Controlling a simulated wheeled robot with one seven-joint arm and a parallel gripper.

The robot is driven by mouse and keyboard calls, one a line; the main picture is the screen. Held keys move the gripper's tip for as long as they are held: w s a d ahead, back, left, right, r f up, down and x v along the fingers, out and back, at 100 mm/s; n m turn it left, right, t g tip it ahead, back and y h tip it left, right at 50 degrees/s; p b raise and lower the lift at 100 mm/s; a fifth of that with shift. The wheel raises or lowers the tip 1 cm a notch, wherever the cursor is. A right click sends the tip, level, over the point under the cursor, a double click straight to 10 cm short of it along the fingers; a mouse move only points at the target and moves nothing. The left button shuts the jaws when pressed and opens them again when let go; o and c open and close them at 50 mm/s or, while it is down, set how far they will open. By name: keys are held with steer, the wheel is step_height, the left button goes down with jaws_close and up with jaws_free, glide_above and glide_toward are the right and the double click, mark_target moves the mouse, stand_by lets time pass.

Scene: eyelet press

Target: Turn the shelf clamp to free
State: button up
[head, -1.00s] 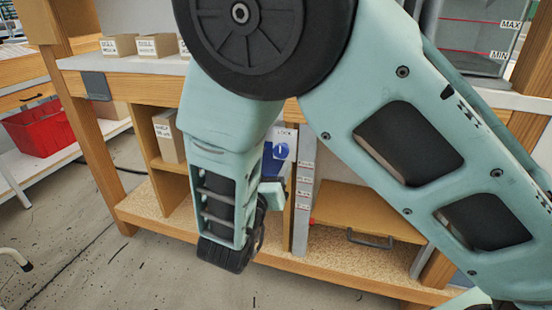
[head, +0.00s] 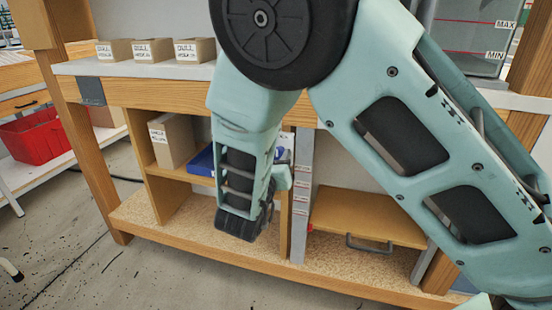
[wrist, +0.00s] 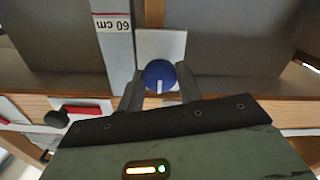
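A round blue knob (wrist: 160,76) with a white pointer line sits on a white plate (wrist: 174,45) in the wrist view. I take it for the shelf clamp. Its pointer points down in that picture. My gripper (wrist: 161,88) has its fingers apart, one at each side of the knob; I cannot make out whether they touch it. In the head view my gripper (head: 262,215) hangs in front of the bench, and my wrist hides the knob. Part of the white plate shows there (head: 287,139), its lettering unreadable.
A grey marked rail (head: 301,190) stands just right of my gripper; its "60 cm" label (wrist: 113,25) is upside down in the wrist view. A wooden shelf board (head: 365,215) with a dark handle is to its right. A blue box (head: 203,160) and a carton (head: 172,140) are left.

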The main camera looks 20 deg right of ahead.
steer(key=shift+m, duration=0.4)
steer(key=m, duration=0.4)
steer(key=m+b, duration=0.2)
steer(key=m, duration=0.2)
steer(key=shift+f+m, duration=0.15)
steer(key=shift+m, duration=0.15)
steer(key=m+b, duration=0.4)
steer(key=m, duration=0.1)
steer(key=shift+f, duration=0.1)
steer(key=shift+m+b, duration=1.6)
steer(key=shift+m, duration=0.1)
steer(key=o, duration=1)
steer(key=shift+r, duration=0.2)
steer(key=shift+s, duration=0.1)
steer(key=p+v, duration=0.4)
steer(key=v, duration=1.3)
steer(key=shift+a+p, duration=0.15)
steer(key=shift+p, duration=0.15)
